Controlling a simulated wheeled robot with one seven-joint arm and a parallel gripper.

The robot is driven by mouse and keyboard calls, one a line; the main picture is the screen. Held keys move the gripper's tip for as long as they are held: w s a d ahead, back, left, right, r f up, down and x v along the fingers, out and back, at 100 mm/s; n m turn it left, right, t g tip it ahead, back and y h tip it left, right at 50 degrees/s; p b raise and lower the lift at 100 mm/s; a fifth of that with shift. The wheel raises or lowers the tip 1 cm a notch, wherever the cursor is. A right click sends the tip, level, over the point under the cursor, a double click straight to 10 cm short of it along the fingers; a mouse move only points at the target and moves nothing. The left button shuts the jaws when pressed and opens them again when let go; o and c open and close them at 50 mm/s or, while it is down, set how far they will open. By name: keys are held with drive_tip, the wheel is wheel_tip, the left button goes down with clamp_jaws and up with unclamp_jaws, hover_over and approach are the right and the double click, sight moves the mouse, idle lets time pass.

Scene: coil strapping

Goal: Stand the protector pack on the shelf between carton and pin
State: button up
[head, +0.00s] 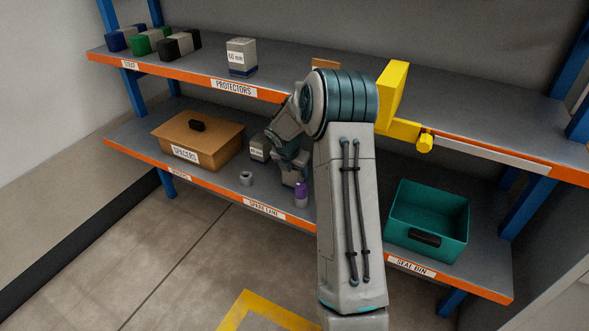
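A grey protector pack (241,57) marked "60 mm", with a dark blue band at its base, stands upright on the upper shelf above the "PROTECTORS" label. A similar small grey pack (258,150) with a white label stands on the lower shelf, just left of my gripper (293,172). My gripper is low over the lower shelf, partly hidden by my arm. Its fingers blend with grey shapes there, so I cannot tell its opening or whether it holds anything. A brown carton piece (326,64) shows behind my arm on the upper shelf. I cannot clearly identify a pin.
A lidded brown "SPACERS" box (198,138) stands lower left. A small grey ring (246,179) and a purple-topped bottle (301,194) stand near the lower front edge. A teal bin (429,220) is lower right. A yellow fixture (396,95) stands by my arm.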

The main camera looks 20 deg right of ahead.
drive_tip(key=o, duration=1.2)
drive_tip(key=shift+f, duration=0.1)
drive_tip(key=p+v, duration=0.2)
drive_tip(key=v, duration=0.5)
drive_tip(key=shift+w, duration=0.1)
drive_tip(key=shift+a+r, duration=0.1)
drive_tip(key=shift+r, duration=0.25)
